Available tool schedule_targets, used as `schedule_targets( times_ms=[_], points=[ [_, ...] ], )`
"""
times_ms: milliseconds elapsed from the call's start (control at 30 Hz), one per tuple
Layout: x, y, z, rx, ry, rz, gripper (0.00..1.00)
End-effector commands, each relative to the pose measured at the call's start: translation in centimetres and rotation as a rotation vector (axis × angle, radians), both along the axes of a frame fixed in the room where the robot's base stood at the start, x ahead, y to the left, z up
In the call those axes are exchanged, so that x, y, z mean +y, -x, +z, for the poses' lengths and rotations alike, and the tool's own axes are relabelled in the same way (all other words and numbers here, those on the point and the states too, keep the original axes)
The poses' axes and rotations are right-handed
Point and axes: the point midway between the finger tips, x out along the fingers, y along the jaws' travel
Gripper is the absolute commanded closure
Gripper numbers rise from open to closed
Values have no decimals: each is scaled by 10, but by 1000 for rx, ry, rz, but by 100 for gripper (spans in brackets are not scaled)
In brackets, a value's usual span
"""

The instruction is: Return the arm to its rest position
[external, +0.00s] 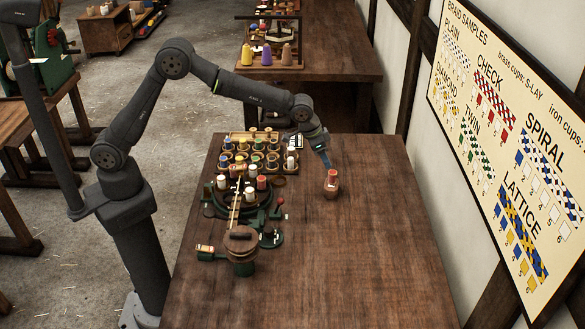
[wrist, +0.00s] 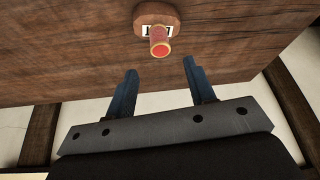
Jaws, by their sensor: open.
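My gripper (external: 325,158) is open and empty above the wooden table (external: 365,230). In the wrist view its two blue fingers (wrist: 160,80) stand apart with nothing between them. A small wooden stand (external: 331,192) carries a red-topped spool (external: 332,177), just beyond and below the fingertips. The spool (wrist: 159,45) also shows in the wrist view, past the fingers, on its stand with a white number label that is partly hidden. My arm is stretched out over the table from its base at the left.
A wooden rack (external: 285,185) of several coloured spools stands left of my gripper. A green braiding machine (external: 225,205) with spools is in front of it, near a round wooden-topped device (external: 241,240). The table's right side is clear. A sample board (external: 505,130) hangs on the wall.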

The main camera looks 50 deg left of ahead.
Motion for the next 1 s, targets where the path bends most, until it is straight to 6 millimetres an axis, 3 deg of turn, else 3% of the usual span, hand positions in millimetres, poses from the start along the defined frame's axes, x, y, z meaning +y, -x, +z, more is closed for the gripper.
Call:
schedule_targets(
  times_ms=[467, 700, 1000],
  points=[
    [-18, -28, -82, 1, -1, 0, 50],
    [-18, -28, -58, -1, 1, 0, 50],
    [-18, -28, -52, -1, 1, 0, 50]
  ],
)
